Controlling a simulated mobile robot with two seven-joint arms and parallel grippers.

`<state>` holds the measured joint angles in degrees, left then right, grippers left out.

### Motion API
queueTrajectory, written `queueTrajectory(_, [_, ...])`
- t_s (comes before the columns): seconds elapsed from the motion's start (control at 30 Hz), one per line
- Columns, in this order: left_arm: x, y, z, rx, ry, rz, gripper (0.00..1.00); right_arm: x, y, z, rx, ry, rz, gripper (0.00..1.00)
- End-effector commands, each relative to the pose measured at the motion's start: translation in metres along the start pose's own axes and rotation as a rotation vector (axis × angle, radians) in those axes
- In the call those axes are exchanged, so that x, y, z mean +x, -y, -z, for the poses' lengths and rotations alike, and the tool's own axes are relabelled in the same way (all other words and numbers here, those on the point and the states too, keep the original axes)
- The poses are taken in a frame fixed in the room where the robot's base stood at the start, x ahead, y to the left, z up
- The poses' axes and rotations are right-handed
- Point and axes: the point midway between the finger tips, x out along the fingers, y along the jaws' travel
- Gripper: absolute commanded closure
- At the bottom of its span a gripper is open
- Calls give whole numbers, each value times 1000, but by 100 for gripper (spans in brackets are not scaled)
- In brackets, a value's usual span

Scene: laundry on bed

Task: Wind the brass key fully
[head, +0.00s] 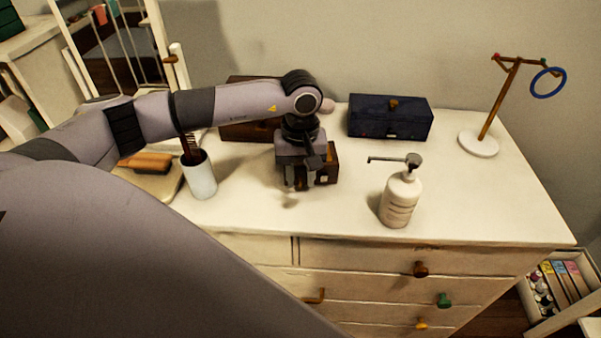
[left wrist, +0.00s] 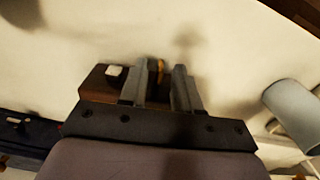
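A small dark wooden box (head: 328,168) stands on the white dresser top, partly hidden behind my left gripper (head: 297,183). The left gripper points down at the box's front left side. In the left wrist view, the box (left wrist: 97,84) shows beyond the gripper with a white patch on it. A thin brass piece, apparently the key (left wrist: 160,66), shows between the two fingers of the left gripper (left wrist: 164,78). The fingers are apart, with a gap on each side of the brass piece. The key's full shape and turn are hidden. My right gripper is not in view.
A white pump bottle (head: 399,198) stands right of the gripper. A white cup with a brush (head: 200,177) stands left. A dark blue box (head: 390,120) and a brown box (head: 240,130) are behind. A stand with a blue ring (head: 484,132) is far right.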

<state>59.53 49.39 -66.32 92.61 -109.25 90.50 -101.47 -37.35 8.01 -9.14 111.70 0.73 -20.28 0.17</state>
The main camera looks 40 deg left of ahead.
Motion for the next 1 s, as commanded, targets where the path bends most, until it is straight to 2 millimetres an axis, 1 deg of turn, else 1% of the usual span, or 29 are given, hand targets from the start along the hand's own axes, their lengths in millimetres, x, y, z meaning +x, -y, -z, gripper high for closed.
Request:
queueTrajectory(0.1, [4,0,0,0,0,0,68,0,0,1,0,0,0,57])
queueTrajectory(0.3, [5,0,0,0,0,0,68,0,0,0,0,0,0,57])
queueTrajectory(0.37, [4,0,0,0,0,0,88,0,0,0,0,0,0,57])
queueTrajectory(0.4, [4,0,0,0,0,0,100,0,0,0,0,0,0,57])
queueTrajectory(0.77, [4,-1,0,1,-1,25,100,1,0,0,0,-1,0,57])
queueTrajectory(1.0, [4,-5,0,1,-3,145,100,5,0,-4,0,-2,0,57])
